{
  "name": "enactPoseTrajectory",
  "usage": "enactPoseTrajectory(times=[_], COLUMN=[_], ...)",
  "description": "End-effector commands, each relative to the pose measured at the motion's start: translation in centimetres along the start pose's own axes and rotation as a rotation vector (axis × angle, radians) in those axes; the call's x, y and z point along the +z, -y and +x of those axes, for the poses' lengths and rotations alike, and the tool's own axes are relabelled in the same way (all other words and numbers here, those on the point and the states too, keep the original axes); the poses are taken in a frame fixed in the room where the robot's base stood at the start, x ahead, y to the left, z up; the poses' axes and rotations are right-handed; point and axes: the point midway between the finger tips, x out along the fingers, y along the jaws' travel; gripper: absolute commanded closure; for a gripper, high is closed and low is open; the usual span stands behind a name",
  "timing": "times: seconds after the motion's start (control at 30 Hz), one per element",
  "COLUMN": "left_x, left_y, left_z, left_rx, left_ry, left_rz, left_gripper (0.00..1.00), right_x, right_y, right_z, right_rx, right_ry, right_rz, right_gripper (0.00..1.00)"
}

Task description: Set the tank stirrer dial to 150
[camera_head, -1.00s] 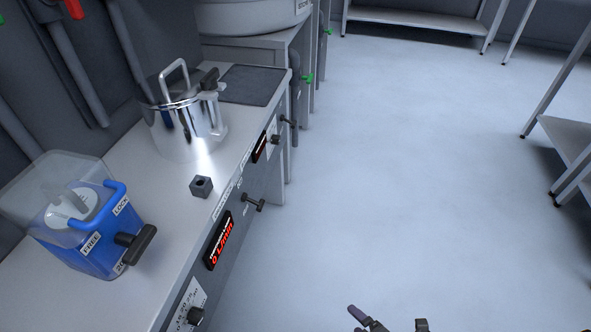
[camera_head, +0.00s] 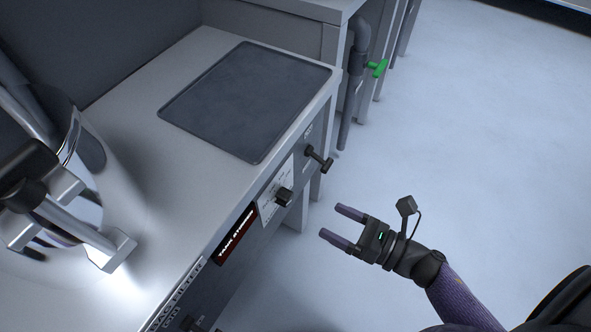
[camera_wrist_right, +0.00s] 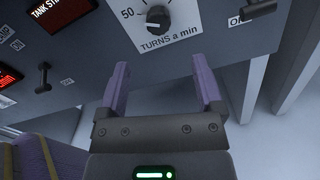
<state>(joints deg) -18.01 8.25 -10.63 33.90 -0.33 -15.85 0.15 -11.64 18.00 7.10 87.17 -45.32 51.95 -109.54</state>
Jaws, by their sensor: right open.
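The tank stirrer dial (camera_head: 284,196) is a black knob on a white scale plate on the bench's front panel. In the right wrist view the dial (camera_wrist_right: 157,18) is at the top centre, with "50" to its left and "TURNS a min" below. The rest of its scale is cut off; I cannot tell its exact setting. The dark tank stirrer display (camera_head: 236,236) is beside it, with no number readable. My right gripper (camera_head: 330,221) is open and empty, its fingers toward the panel, apart from the dial. My left gripper is not in view.
A black T-handle (camera_head: 318,158) sticks out beyond the dial. A dark mat (camera_head: 248,100) lies on the bench top. The shiny pot (camera_head: 85,150) stands at the left edge. A green valve handle (camera_head: 377,68) is farther back. The floor right of the bench is clear.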

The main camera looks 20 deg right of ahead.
Motion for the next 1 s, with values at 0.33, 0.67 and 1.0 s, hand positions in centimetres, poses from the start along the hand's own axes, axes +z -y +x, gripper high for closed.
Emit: enactPoseTrajectory(times=[0.33,0.67,1.0], left_x=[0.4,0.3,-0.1], left_y=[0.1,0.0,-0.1], left_z=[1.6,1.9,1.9], left_rx=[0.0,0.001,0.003], left_ry=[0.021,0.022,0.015], left_rz=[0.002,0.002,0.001], left_gripper=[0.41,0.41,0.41], right_x=[-0.2,0.1,0.1], right_y=[0.0,-0.1,-0.1], right_z=[7.0,9.9,9.9], right_rx=[0.004,0.002,0.001], right_ry=[0.003,0.001,0.001], right_rz=[-0.005,-0.003,-0.002], right_gripper=[0.15,0.15,0.57])
